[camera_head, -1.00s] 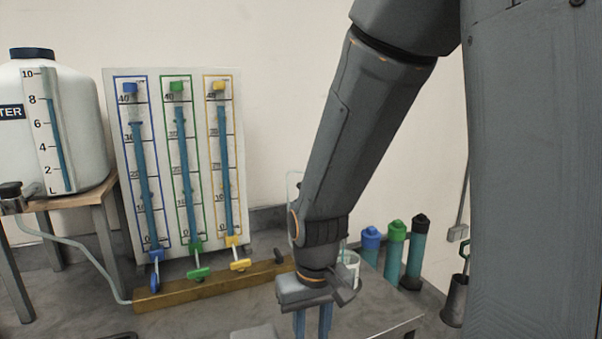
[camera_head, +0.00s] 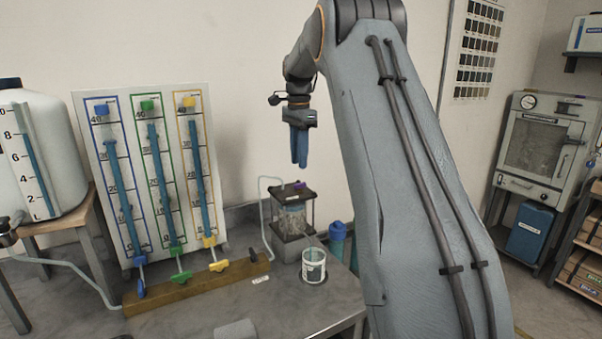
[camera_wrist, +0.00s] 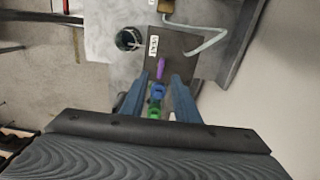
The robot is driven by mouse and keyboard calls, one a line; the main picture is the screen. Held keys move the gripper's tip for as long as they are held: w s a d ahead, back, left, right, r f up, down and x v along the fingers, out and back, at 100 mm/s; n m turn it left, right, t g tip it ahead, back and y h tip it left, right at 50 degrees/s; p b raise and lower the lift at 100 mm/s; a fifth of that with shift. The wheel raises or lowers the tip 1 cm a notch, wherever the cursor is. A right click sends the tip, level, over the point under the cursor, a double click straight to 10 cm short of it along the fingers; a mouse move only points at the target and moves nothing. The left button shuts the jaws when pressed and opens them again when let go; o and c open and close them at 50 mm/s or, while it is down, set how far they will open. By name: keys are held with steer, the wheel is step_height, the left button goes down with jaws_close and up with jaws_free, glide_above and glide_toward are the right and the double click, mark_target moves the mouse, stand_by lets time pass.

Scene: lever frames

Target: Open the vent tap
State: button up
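A small purple handle (camera_head: 299,186), which looks like the vent tap, sits on the dark top of a clear cell (camera_head: 292,216) on the bench. The purple handle also shows in the wrist view (camera_wrist: 160,72), lengthwise between my fingertips in the picture.
A brown manifold (camera_head: 190,288) with blue, green and yellow taps lies below the tube board (camera_head: 206,95). Capped cylinders (camera_head: 337,232) stand to the right of the cell. A pale hose (camera_head: 263,205) runs beside it.

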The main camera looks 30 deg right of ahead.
mark_target(300, 186)
steer(key=shift+d+r, duration=0.1)
steer(key=shift+d, duration=0.15)
steer(key=shift+f, duration=0.3)
steer(key=shift+w+f+p, duration=0.1)
steer(key=shift+f+p, duration=1.65)
steer(key=shift+f, duration=1.7)
jaws_close()
